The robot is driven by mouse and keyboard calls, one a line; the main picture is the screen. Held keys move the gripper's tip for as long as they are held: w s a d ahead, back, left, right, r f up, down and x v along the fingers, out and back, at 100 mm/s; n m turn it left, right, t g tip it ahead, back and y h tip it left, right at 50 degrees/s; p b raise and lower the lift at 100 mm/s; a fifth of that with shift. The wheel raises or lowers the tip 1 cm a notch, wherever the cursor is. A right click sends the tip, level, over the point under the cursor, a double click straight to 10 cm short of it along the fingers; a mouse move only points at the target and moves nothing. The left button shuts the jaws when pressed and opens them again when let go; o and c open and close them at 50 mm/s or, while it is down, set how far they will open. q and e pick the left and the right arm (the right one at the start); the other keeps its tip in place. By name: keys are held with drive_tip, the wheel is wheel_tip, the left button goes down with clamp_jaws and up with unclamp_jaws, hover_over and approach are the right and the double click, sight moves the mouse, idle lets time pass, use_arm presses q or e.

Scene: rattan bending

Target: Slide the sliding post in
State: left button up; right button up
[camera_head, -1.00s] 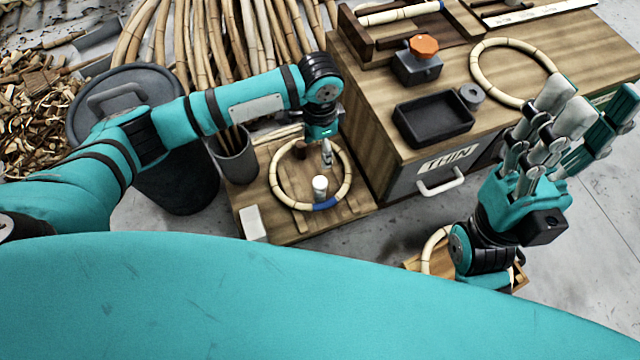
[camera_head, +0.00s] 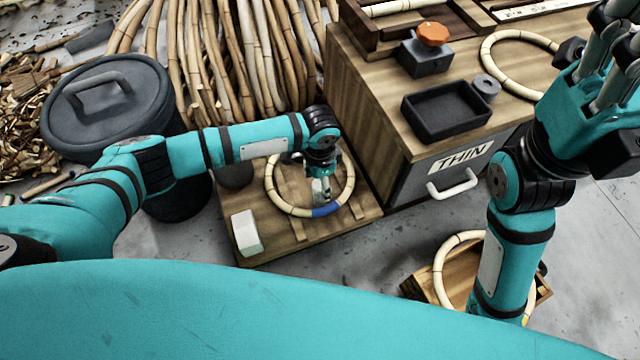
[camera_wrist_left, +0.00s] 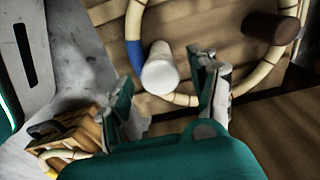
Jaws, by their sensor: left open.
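In the left wrist view a pale upright post (camera_wrist_left: 160,72) stands at the inner edge of the rattan ring (camera_wrist_left: 187,100), near the ring's blue band (camera_wrist_left: 134,54). My left gripper (camera_wrist_left: 163,78) is open, with one finger on each side of the post; I cannot tell if they touch it. A dark brown post (camera_wrist_left: 270,27) stands at another part of the ring. My right gripper (camera_head: 605,65) is at the upper right, partly cut off.
The ring lies on a low wooden board (camera_head: 272,242) with a white block (camera_head: 246,233). To its right is a workbench (camera_head: 352,95) with a THIN drawer (camera_head: 450,172) and black tray (camera_head: 445,110). A grey bin (camera_head: 110,105) stands left. A wooden crate (camera_head: 425,287) sits lower right.

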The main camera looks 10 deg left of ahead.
use_arm(q)
drive_tip(key=shift+f, duration=0.1)
clamp_jaws()
idle(0.4)
